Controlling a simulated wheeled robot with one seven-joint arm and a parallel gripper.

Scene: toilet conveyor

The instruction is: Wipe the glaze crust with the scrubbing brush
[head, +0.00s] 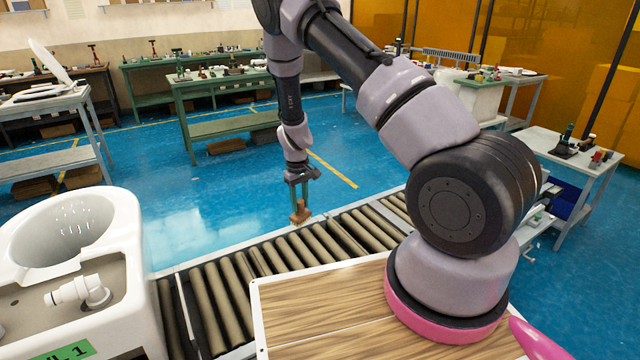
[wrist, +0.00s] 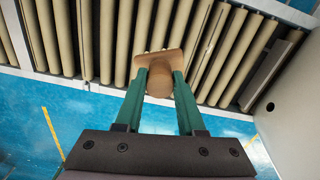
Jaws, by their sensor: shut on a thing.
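My gripper (head: 300,192) hangs above the far edge of the roller conveyor, with its fingers pointing down. It is shut on the scrubbing brush (head: 300,214), which has a brown wooden body. In the wrist view the brush (wrist: 160,82) sits between the two green fingertips of my gripper (wrist: 159,88), with its rounded knob toward the camera and a flat base beyond. The brush is in the air, apart from the rollers as far as I can tell. I cannot make out a glaze crust in either view.
A white toilet (head: 120,262) with a green label stands on the conveyor (head: 255,270) at the left. A wood-topped board (head: 330,300) lies at the front, under my arm. Workbenches with tools line the back and right. Blue floor (head: 190,215) is clear beyond the conveyor.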

